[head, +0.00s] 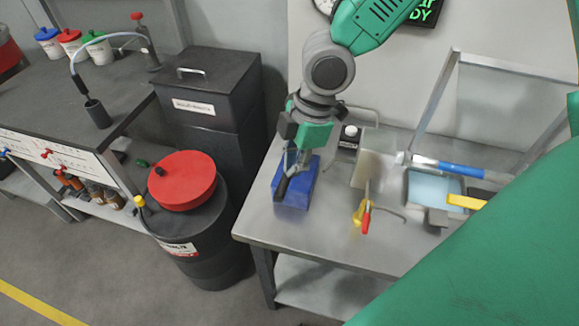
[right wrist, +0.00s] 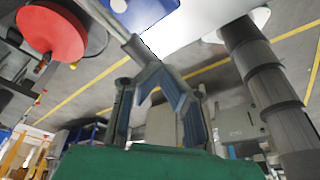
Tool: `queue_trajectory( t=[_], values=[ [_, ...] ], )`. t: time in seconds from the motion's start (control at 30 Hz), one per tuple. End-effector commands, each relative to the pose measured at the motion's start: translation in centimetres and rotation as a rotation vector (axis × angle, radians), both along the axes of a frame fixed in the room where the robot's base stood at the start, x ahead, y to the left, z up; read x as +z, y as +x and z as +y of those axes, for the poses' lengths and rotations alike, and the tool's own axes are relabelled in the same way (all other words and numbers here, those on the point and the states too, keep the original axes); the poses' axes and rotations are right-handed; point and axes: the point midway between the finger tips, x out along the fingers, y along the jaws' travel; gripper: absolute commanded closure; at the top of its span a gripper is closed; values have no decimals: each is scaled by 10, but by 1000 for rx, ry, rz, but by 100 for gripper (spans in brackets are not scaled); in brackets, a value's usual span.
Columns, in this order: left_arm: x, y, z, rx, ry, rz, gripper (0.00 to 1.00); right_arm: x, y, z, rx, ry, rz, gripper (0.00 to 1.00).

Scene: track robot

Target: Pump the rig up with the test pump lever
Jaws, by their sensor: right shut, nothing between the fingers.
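The blue box-shaped body of the test pump (head: 297,190) stands on the left part of the metal bench, partly hidden by my right gripper. My right gripper (head: 289,176) comes down from above over the pump and is shut with nothing held. In the right wrist view its fingertips (right wrist: 153,72) are together, close to the end of a grey bar (right wrist: 122,32), which looks like the pump lever. I cannot tell whether they touch. A blue pump part (right wrist: 143,12) shows at the top there. My left gripper is not in view.

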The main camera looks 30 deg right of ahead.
Motion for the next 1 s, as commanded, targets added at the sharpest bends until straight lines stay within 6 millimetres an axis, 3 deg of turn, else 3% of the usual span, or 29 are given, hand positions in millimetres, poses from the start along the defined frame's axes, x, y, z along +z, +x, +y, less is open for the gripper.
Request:
queue_trajectory(
  t=[0.3, 0.67, 0.77, 1.0],
  values=[
    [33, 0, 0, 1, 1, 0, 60, 15, -5, -25, 0, -6, 1, 100],
    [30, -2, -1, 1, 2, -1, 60, 13, -4, -32, 0, 0, -1, 100],
    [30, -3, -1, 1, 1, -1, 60, 25, -4, -33, -1, -1, -5, 100],
    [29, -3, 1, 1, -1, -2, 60, 75, -6, -39, 1, -2, -7, 100]
  ],
)
